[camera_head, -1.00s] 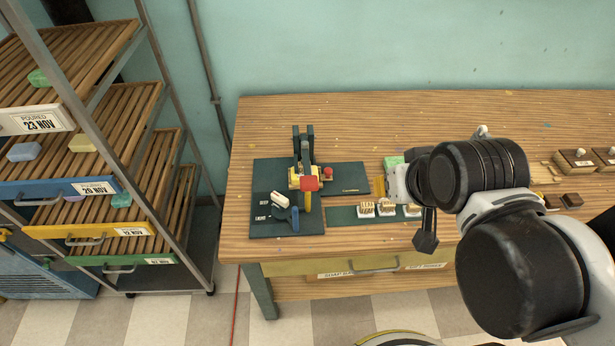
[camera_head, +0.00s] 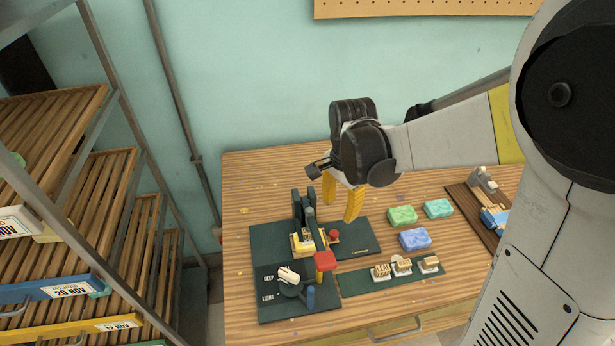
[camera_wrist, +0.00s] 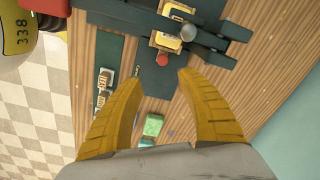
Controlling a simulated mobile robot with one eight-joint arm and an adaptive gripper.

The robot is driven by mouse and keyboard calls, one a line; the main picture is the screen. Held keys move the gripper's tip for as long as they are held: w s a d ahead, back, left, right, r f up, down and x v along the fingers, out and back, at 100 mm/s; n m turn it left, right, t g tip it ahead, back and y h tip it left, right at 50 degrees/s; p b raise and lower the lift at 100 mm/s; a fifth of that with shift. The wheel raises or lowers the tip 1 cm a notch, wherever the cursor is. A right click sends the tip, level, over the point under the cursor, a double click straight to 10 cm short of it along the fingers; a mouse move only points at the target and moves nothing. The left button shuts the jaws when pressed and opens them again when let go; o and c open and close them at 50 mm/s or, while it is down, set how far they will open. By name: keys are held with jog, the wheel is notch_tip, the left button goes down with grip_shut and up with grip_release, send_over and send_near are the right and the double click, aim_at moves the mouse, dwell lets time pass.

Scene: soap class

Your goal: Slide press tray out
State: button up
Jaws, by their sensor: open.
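The press stands on a dark green base (camera_head: 265,250) at the left of the bench. Its press tray (camera_head: 303,243) sits low between the dark uprights, with a pale yellow block on it. A round red knob (camera_head: 334,236) is at the tray's right side; it also shows in the wrist view (camera_wrist: 162,60). A red-ended lever (camera_head: 325,261) rises in front. My gripper (camera_head: 342,197) is open and empty, above and behind the knob. In the wrist view, its yellow fingers (camera_wrist: 161,76) are spread, with the knob just beyond the tips. Neither finger appears to touch it.
Stamps (camera_head: 403,266) stand on a green strip to the right of the press. Green (camera_head: 402,215), teal (camera_head: 438,208) and blue (camera_head: 415,239) soaps lie behind them. A slatted drying rack (camera_head: 95,200) stands at the left. The wall is behind the bench.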

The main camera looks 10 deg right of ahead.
aim_at(335, 232)
jog(key=shift+m, duration=0.5)
jog(key=f+b, duration=0.1)
jog(key=f, duration=0.3)
jog(key=f+b, duration=0.2)
jog(key=f, duration=0.2)
jog(key=w+f+b, duration=0.1)
jog(key=f, duration=0.3)
jog(key=shift+a+f, duration=0.1)
jog(key=shift+f, duration=0.1)
grip_shut()
